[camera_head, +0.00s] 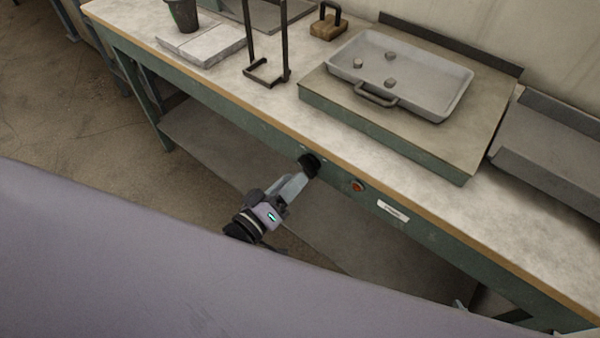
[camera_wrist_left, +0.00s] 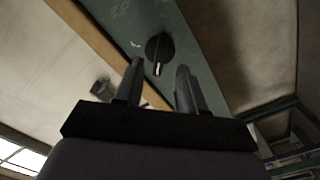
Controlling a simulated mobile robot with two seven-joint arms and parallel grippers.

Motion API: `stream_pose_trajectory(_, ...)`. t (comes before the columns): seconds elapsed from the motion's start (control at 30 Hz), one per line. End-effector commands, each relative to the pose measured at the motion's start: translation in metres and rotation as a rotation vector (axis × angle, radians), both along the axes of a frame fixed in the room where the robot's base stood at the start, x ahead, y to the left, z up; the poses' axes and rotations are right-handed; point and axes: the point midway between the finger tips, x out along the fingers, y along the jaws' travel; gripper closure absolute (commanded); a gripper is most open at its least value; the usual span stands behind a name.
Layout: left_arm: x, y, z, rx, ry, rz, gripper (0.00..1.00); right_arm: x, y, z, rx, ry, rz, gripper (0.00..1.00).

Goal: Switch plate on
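A black rotary knob (camera_head: 309,165) sits on the green front panel of the workbench, left of a round red button or lamp (camera_head: 357,186). The plate (camera_head: 425,147) is a flat slab on a green base on the bench top, with a grey tray (camera_head: 440,92) on it. My left gripper (camera_head: 296,182) is in front of the knob. In the left wrist view the knob (camera_wrist_left: 157,48) lies just beyond the two spread fingers (camera_wrist_left: 160,70), with its pale mark toward me. The fingers hold nothing; contact with the knob is not visible. My right gripper is not seen.
A white label (camera_head: 393,211) is on the panel right of the red button. A black metal frame (camera_head: 267,72), a wooden block with a handle (camera_head: 328,27) and a dark cup (camera_head: 183,14) stand on the bench. A lower shelf (camera_head: 215,150) lies under the bench.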

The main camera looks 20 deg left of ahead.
Motion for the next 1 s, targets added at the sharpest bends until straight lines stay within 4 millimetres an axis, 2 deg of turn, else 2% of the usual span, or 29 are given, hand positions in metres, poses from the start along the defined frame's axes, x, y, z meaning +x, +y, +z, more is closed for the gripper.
stream_pose_trajectory(0.1, 0.015, -0.006, 0.000, -0.001, -0.001, 0.000, 0.61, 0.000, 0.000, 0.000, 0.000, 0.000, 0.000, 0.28)
stream_pose_trajectory(0.23, 0.026, -0.010, 0.000, 0.000, -0.002, 0.000, 0.61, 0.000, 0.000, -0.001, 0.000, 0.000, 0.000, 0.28)
stream_pose_trajectory(0.6, 0.031, -0.011, 0.000, 0.000, 0.000, 0.000, 0.61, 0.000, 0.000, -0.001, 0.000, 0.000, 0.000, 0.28)
stream_pose_trajectory(0.67, 0.031, -0.011, 0.000, 0.001, 0.000, 0.000, 0.77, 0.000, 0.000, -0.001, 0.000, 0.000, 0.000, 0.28)
stream_pose_trajectory(0.73, 0.031, -0.011, 0.000, 0.001, 0.000, 0.000, 1.00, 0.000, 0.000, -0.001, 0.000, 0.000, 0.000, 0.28)
stream_pose_trajectory(1.0, 0.030, -0.011, 0.000, 0.007, -0.002, 0.000, 1.00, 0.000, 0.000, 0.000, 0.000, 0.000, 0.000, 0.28)
